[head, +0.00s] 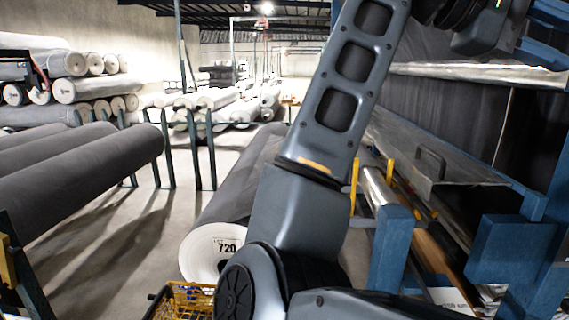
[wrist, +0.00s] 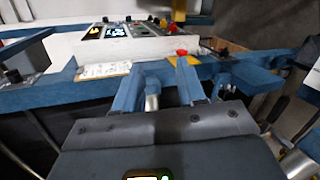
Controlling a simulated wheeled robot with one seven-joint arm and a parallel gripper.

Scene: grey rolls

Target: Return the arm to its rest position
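My arm (head: 345,85) rises from the bottom middle of the head view and leans up to the right, out of the top edge. Its far end shows partly at the top right, and I cannot make out the fingertips there. In the wrist view my gripper (wrist: 160,70) shows two blue-grey fingers standing apart beyond the dark grey gripper body (wrist: 160,128). The gap between them looks empty, so the gripper appears open. A blue bench edge lies beyond the fingers; I cannot tell the exact distance.
A grey roll marked 720 (head: 208,250) lies beside my arm, above a yellow basket (head: 185,298). Dark rolls (head: 85,165) lie at left. A blue rack (head: 395,245) stands close at right. The wrist view shows a control panel (wrist: 140,40) with a red button. Some floor (head: 110,240) is clear.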

